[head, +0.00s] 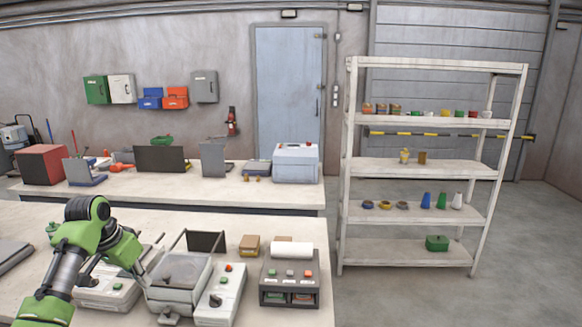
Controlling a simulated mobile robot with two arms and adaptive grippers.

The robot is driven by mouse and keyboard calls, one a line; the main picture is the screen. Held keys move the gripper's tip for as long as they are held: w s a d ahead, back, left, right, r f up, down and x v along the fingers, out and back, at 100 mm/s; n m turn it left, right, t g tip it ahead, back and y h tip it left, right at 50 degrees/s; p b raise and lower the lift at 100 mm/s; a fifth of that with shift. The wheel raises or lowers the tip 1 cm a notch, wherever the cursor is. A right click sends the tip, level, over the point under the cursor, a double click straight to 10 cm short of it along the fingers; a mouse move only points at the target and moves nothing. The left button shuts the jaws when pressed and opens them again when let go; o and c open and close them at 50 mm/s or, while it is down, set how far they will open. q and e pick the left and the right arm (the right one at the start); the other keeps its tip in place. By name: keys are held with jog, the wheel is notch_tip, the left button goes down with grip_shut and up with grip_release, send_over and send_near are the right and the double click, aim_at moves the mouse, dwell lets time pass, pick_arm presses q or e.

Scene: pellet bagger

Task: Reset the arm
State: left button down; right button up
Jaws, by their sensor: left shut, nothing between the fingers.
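My green and black left arm comes in from the lower left and bends over the front bench. My left gripper (139,270) is small and dark in this view, close to the left side of a grey machine (180,270) with a square top plate. It is shut with nothing held. I cannot tell whether it touches the machine. Part of the wrist hides what lies behind it. My right gripper is not in view.
Control boxes with coloured buttons (222,295) and a dark-fronted unit (289,275) with a white roll stand right of the machine. A second bench (220,188) stands behind. A white shelf (405,252) is at right, with open floor beyond.

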pick_arm(q)
jog(key=s+d+f+n+g+y+b, duration=0.1)
jog(key=s+f, duration=0.4)
jog(key=f, duration=1)
jog(key=s+d+f+b, duration=0.1)
jog(key=s+f, duration=0.5)
jog(key=f, duration=1)
jog(key=s+d+f+n+g+y+b, duration=0.15)
jog(key=s+f, duration=0.35)
jog(key=f, duration=1)
jog(key=s+d+f+b, duration=0.1)
jog(key=s+d+f, duration=0.1)
jog(key=s+f, duration=0.7)
jog(key=s+d+f+b, duration=0.1)
jog(key=s+d+f, duration=0.1)
jog(key=s+f, duration=0.7)
jog(key=s+d+f, duration=0.1)
jog(key=s+d, duration=0.1)
jog(key=s, duration=0.6)
jog(key=s+d+f+h+b, duration=0.1)
jog(key=s+d+f, duration=0.1)
jog(key=s, duration=0.7)
jog(key=s+d+f+m, duration=0.1)
jog(key=s+d, duration=0.1)
jog(key=s, duration=0.6)
jog(key=shift+s+d+f, duration=0.2)
jog(key=shift+d+f, duration=0.05)
jog(key=shift+f, duration=0.1)
jog(key=c, duration=2.8)
grip_release()
